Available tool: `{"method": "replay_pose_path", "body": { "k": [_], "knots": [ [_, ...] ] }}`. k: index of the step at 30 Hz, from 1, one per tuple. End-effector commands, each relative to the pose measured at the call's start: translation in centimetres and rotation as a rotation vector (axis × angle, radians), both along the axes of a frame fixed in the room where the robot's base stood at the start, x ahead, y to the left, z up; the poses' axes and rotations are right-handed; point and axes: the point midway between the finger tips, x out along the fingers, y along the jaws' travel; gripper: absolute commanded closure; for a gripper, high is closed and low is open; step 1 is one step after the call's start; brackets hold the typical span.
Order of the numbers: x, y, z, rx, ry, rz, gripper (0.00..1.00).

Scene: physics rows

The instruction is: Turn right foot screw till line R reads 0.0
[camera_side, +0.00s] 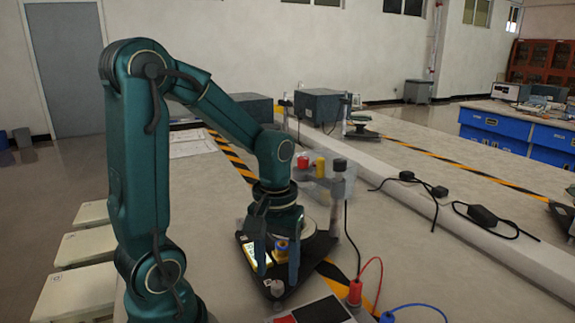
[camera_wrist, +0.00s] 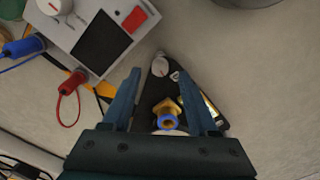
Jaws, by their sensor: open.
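A black triangular base plate (camera_side: 247,243) stands on the bench under my gripper (camera_side: 276,270). A grey round knob, seemingly a foot screw (camera_side: 277,287), sits at the plate's near corner. In the wrist view the knob (camera_wrist: 160,66) lies between and just beyond the fingertips of my gripper (camera_wrist: 161,74), which is open with nothing between the fingers. A brass part with a blue ring (camera_wrist: 167,121) sits on the plate nearer my palm. A lit yellow-edged display (camera_side: 257,256) is on the plate, partly hidden by a finger; line R is not legible. I cannot tell which knob is the right one.
A box with a dark screen and red switch (camera_wrist: 98,38) stands close by, with red (camera_side: 355,292) and blue plugs and cables. Open bench lies to the right of the plate in the wrist view.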

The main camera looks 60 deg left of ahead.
Motion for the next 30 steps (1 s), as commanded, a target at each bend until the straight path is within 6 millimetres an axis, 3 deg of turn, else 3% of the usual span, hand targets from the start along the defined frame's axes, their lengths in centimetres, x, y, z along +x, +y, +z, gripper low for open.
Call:
{"method": "replay_pose_path", "body": {
  "k": [7, 20, 25, 30],
  "knots": [
    [0.1, 0.0, 2.3, 0.002, -0.004, 0.0, 0.41],
    [0.2, -0.3, 2.8, 0.006, -0.016, -0.02, 0.41],
    [0.4, -2.3, 5.0, 0.047, -0.132, -0.132, 0.41],
    [-0.6, -5.1, 7.4, 0.097, -0.299, -0.351, 0.41]
  ]
}}
